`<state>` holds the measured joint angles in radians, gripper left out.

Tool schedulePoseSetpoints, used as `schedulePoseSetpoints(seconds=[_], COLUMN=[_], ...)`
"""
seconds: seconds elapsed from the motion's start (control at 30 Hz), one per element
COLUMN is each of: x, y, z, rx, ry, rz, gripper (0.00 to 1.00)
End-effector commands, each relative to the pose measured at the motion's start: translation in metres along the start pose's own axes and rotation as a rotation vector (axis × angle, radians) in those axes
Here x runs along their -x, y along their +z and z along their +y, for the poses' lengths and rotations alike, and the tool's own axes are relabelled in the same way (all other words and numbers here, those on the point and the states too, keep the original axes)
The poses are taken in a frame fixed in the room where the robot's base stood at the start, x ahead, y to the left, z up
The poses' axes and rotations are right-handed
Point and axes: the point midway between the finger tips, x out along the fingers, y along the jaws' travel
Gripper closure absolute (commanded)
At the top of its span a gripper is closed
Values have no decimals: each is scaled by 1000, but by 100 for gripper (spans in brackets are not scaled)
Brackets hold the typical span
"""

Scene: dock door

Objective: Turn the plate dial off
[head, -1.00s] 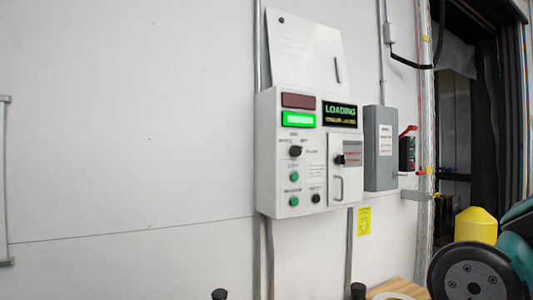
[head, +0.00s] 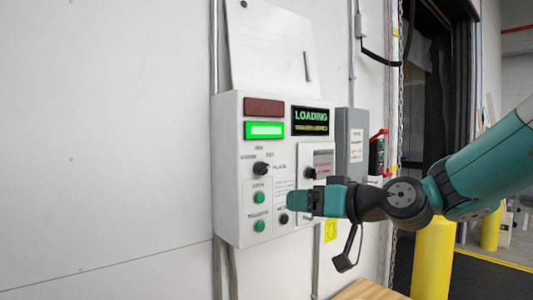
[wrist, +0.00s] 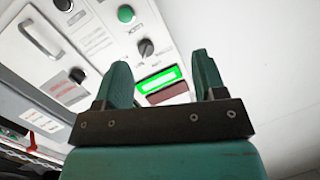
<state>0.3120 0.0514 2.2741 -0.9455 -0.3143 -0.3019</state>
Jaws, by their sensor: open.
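A white control panel (head: 228,180) is on the wall. A black rotary dial (head: 261,168) with small lettering around it sits on its left half, under a lit green display (head: 264,130). The lettering beside it seems to read PLATE, but is blurred. The dial also shows in the wrist view (wrist: 145,48), above and between the fingers, apart from them. My gripper (head: 289,203) is open and empty, in front of the panel, below and right of the dial. It also shows in the wrist view (wrist: 160,75). It hides part of the panel's small door.
A second black knob (head: 311,173) is on the small door, whose handle (wrist: 40,28) shows in the wrist view. Green buttons (head: 259,198) and a small black knob (head: 283,218) sit below the dial. A grey box (head: 350,150) and yellow post (head: 433,258) stand right.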

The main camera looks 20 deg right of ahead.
Motion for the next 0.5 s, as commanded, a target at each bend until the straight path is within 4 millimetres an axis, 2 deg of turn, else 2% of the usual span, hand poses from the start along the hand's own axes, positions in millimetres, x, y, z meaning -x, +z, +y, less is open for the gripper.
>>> schedulePoseSetpoints(seconds=[0.03,0.13,0.27,0.37,0.5], x=[4,9,5,-9,-38], y=[-22,-43,-54,-58,-64], z=[14,30,37,38,39], rx=[-3,0,1,0,1], ry=[29,61,73,71,71], rz=[65,151,187,186,183], gripper=[36,36,36,36,36])
